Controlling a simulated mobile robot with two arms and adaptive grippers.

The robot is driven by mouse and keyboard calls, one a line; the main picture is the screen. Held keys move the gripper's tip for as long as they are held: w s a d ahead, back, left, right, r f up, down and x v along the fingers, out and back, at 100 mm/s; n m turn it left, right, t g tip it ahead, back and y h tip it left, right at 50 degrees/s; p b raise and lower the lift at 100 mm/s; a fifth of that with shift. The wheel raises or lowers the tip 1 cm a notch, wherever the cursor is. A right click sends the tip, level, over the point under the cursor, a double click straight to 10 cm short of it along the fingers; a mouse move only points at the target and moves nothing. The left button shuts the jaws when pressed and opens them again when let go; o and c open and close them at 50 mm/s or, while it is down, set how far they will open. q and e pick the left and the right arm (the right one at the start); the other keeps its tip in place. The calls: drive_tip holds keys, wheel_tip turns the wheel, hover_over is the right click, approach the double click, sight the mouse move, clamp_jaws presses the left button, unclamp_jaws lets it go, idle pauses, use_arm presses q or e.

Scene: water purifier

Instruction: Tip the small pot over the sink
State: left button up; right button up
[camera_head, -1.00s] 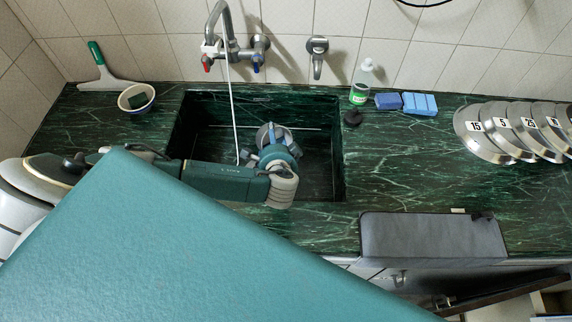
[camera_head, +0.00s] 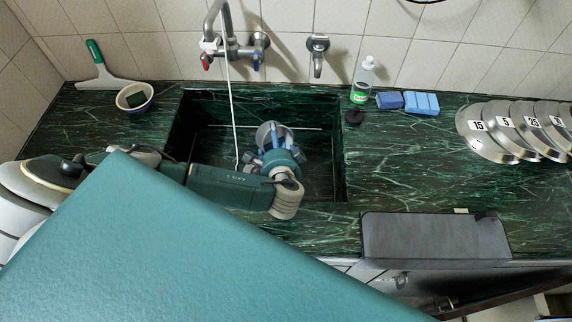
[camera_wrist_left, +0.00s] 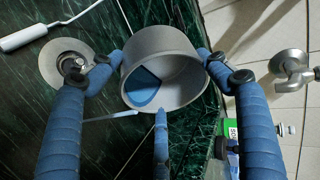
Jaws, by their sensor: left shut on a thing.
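The small grey pot (camera_wrist_left: 165,45) is held between the blue fingers of my left gripper (camera_wrist_left: 163,75). Its round opening faces the wrist camera, and a flat blue patch (camera_wrist_left: 143,88) shows inside; I cannot tell what it is. In the head view the pot (camera_head: 266,132) and my left gripper (camera_head: 275,145) are over the basin of the green marble sink (camera_head: 335,150), the pot partly hidden by the gripper. The pot's exact tilt is unclear. The sink drain (camera_wrist_left: 70,65) shows below in the wrist view. My right gripper is out of view.
A wall faucet (camera_head: 222,40) with a thin white stream or rod (camera_head: 232,110) hangs over the sink, left of the pot.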

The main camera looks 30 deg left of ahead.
use_arm(q)
drive_tip(key=shift+s+d+r+t+y+b, duration=0.2)
drive_tip(key=shift+t+y+b, duration=0.3)
drive_tip(key=shift+b, duration=0.6)
drive_tip(key=shift+d+r, duration=0.2)
drive_tip(key=shift+r, duration=0.1)
drive_tip(key=shift+s+d+r+p, duration=0.1)
drive_tip(key=shift+d+r+p, duration=0.05)
drive_tip(key=shift+r+p, duration=0.15)
drive_tip(key=shift+s+d+r+m+y, duration=0.1)
drive_tip(key=shift+d+r+m+y, duration=0.05)
drive_tip(key=shift+r+m+y, duration=0.2)
drive_tip(key=shift+s+d+r+t+p, duration=0.1)
drive_tip(key=shift+d+r+t+p, duration=0.1)
drive_tip(key=shift+r+t+p, duration=0.25)
drive_tip(key=shift+s+d+r+y, duration=0.1)
drive_tip(key=shift+d+r+y, duration=0.05)
drive_tip(key=shift+r+y, duration=0.15)
drive_tip(key=shift+s+d+r+m+t+y, duration=0.15)
drive_tip(key=shift+r+m+t+y, duration=0.1)
drive_tip(key=shift+r+t+y, duration=0.25)
idle(0.4)
